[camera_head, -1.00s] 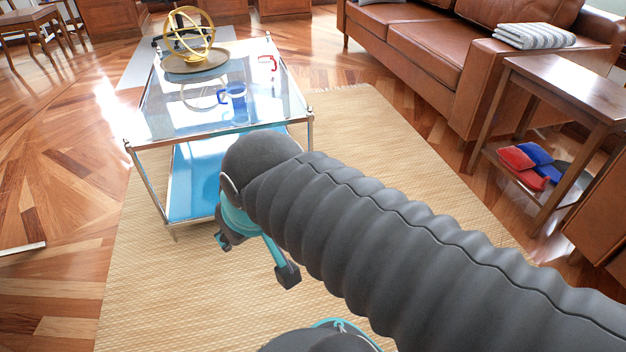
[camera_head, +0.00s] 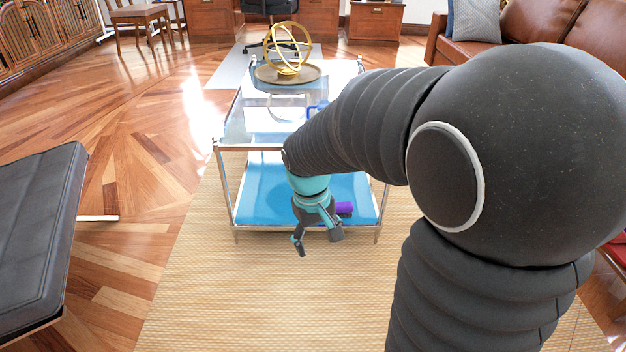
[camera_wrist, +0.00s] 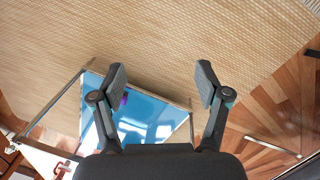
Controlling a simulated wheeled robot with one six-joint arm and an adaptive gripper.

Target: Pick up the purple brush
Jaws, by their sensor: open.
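The purple brush (camera_head: 344,208) lies on the blue lower shelf (camera_head: 262,205) of the glass-topped table, near its front edge. Only part of it shows beside my gripper. In the wrist view a small purple piece of the brush (camera_wrist: 124,100) shows just past the left finger, which hides some of it. My gripper (camera_head: 317,242) points down with its fingers spread, open and empty. It appears in front of the table's front edge. In the wrist view the gap between the fingers (camera_wrist: 161,72) shows woven rug and the shelf's edge.
The table's metal frame and legs (camera_head: 234,195) stand around the shelf, with the glass top (camera_head: 245,125) above. A golden armillary sphere (camera_head: 286,50) on a tray and a blue mug stand on top. The woven rug (camera_head: 250,300) in front is clear. A dark padded seat (camera_head: 40,230) is at left.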

